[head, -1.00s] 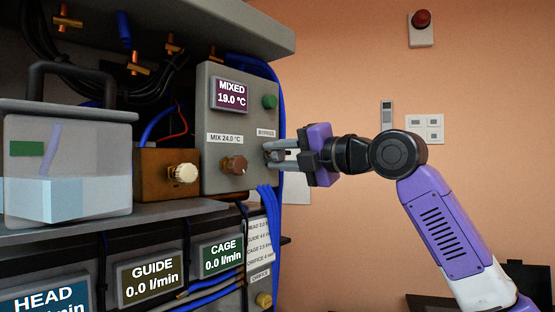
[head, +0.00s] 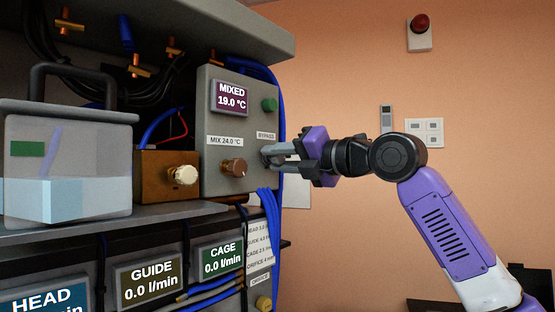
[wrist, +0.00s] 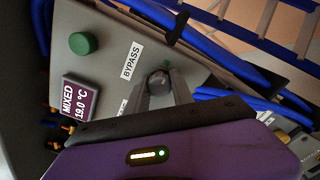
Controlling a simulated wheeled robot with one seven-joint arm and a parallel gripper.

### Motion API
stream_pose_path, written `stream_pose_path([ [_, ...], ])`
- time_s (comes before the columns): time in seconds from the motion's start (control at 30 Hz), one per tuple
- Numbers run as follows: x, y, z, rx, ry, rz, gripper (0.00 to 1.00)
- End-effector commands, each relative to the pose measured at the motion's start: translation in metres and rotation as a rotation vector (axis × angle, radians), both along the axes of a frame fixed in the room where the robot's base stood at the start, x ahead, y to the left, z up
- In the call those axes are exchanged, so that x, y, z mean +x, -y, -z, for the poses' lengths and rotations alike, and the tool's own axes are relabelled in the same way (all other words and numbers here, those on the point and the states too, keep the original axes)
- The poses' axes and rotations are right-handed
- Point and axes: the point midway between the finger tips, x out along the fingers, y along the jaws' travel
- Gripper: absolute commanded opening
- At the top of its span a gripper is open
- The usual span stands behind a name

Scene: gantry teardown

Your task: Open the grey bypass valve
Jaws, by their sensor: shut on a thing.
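The grey bypass valve (wrist: 157,83) is a small round grey knob on the grey panel, just below the BYPASS label (wrist: 132,60) in the wrist view. My gripper (wrist: 160,90) is shut on this knob, with one finger on each side of it. In the head view my gripper (head: 272,156) reaches in from the right to the panel's right edge, under the BYPASS label. There its fingers mostly hide the knob.
The grey panel (head: 213,170) also carries a MIXED display (head: 230,97) reading 19.0 °C, a green button (head: 269,104) and a brown MIX knob (head: 234,167). Blue hoses (head: 270,215) run along its right edge. A clear tank (head: 68,150) stands at left.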

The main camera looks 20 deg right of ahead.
Motion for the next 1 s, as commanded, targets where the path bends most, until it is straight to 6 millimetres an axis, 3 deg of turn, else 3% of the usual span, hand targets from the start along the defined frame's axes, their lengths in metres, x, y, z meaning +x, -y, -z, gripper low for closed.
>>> stream_pose_path([
  [0.13, 0.000, 0.000, 0.003, -0.003, -0.007, -0.001, 0.00],
  [0.17, 0.000, 0.000, 0.003, -0.003, -0.007, -0.001, 0.34],
  [0.23, 0.000, 0.000, 0.003, -0.002, -0.005, -0.001, 0.48],
  [0.27, 0.000, 0.000, 0.003, -0.002, -0.005, -0.001, 0.50],
  [0.67, -0.006, 0.004, 0.002, -0.001, -0.001, 0.001, 0.50],
  [1.0, -0.051, 0.031, 0.003, -0.001, -0.001, 0.001, 0.50],
])
